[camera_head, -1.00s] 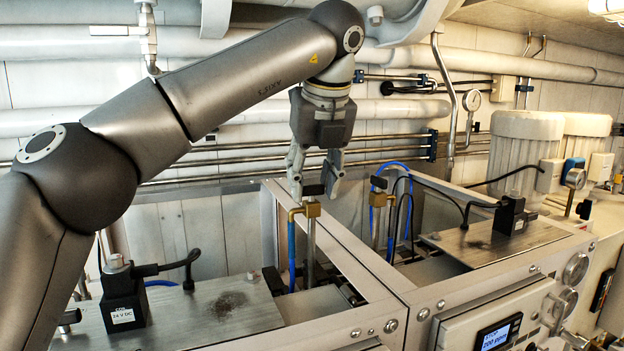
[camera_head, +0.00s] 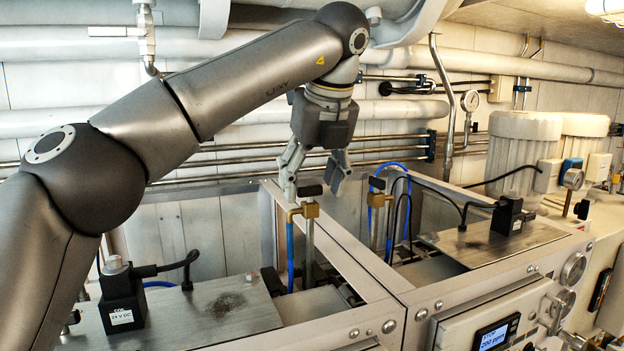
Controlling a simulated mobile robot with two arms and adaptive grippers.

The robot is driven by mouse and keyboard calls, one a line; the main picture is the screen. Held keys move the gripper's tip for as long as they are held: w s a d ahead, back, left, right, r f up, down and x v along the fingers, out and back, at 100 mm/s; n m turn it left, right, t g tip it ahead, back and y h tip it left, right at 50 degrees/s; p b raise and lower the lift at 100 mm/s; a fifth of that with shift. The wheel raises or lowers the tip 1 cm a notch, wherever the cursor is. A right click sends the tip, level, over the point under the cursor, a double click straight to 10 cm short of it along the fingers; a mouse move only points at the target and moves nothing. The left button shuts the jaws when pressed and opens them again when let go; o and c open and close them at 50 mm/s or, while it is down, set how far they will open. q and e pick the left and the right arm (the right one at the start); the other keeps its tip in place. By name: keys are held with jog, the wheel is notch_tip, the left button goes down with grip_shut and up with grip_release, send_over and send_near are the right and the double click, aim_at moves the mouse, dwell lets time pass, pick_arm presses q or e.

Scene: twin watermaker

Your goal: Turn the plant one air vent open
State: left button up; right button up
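A brass air vent valve (camera_head: 309,210) with a small black handle (camera_head: 311,190) stands on a thin metal pipe over the left frame. A blue hose joins it on its left side. The handle appears to lie roughly left-right; I cannot tell the valve's state from it. My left gripper (camera_head: 313,184) points down from above, its fingers spread, one on each side of the handle. A gap shows between the fingers and the handle, and it grips nothing visible. My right gripper is not in view. A similar brass valve (camera_head: 377,199) with a black handle stands to the right.
A black solenoid box (camera_head: 122,303) sits on the left metal plate, another (camera_head: 508,215) on the right plate. Steel frame rails (camera_head: 345,255) run close below the valves. Pipes cross the wall behind. White cylinders (camera_head: 525,150), a gauge (camera_head: 470,100) and a lit display (camera_head: 494,336) are to the right.

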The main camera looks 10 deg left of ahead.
pick_arm(q)
jog(key=v, duration=0.7)
jog(key=shift+r, duration=0.2)
jog(key=shift+s+d, duration=0.1)
jog(key=shift+s, duration=0.05)
dwell(0.4)
